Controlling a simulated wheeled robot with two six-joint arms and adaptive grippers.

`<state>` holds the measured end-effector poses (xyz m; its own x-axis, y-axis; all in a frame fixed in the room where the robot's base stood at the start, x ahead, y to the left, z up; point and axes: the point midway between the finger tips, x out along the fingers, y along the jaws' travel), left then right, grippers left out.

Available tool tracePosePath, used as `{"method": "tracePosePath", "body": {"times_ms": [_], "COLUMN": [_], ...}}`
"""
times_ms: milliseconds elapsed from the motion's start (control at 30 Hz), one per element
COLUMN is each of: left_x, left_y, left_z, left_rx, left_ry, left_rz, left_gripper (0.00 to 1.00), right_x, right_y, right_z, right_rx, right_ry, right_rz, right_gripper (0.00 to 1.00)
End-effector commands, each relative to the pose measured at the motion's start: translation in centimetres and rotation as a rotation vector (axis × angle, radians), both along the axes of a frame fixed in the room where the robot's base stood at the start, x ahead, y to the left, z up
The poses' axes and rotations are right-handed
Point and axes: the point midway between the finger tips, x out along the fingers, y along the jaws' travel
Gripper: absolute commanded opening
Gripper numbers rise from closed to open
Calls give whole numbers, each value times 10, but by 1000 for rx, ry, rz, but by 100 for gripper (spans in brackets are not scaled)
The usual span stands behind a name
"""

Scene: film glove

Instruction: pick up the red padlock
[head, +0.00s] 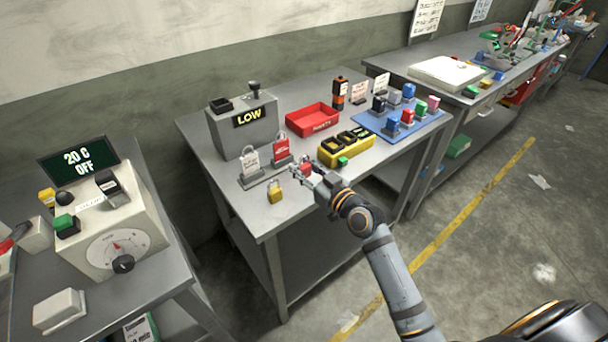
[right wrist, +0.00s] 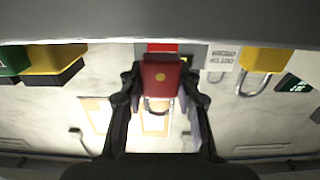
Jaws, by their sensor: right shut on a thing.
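The red padlock (right wrist: 160,75) sits between the two fingers of my right gripper (right wrist: 162,100) in the right wrist view, its shackle pointing down in that picture. The right gripper is shut on it. In the head view the right gripper (head: 308,174) is over the near part of the middle table, and a bit of the red padlock (head: 305,168) shows at its fingers. I cannot tell whether the padlock touches the table top. My left gripper is in neither view.
A yellow padlock (head: 275,191) stands left of the gripper. Two tag stands, white (head: 250,158) and red (head: 281,149), are behind. A yellow tray (head: 346,146) with a small green block (head: 343,161) is to the right. A red bin (head: 312,120) and a LOW box (head: 243,125) stand further back.

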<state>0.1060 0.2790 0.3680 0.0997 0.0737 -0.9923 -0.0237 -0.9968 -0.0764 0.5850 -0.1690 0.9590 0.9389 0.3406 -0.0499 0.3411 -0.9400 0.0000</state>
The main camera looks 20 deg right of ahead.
Motion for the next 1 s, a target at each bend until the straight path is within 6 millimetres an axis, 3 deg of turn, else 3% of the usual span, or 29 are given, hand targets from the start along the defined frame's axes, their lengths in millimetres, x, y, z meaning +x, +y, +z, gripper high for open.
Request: {"method": "tracePosePath", "body": {"times_ms": [233,367,433,633,1000], "left_x": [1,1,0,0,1], "left_y": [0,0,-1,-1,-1], "left_z": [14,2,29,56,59], "left_rx": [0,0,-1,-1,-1], "left_ry": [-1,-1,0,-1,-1], "left_rz": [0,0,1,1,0], "left_gripper": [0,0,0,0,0], "right_x": [-53,-94,-110,-130,-137], "right_y": [12,21,25,31,32], "right_z": [68,78,97,104,101], "right_rx": [0,7,10,5,0], "right_ry": [-5,0,10,5,-1], "right_rz": [0,-2,-2,3,0], "right_gripper": [0,0,0,0,0]}}
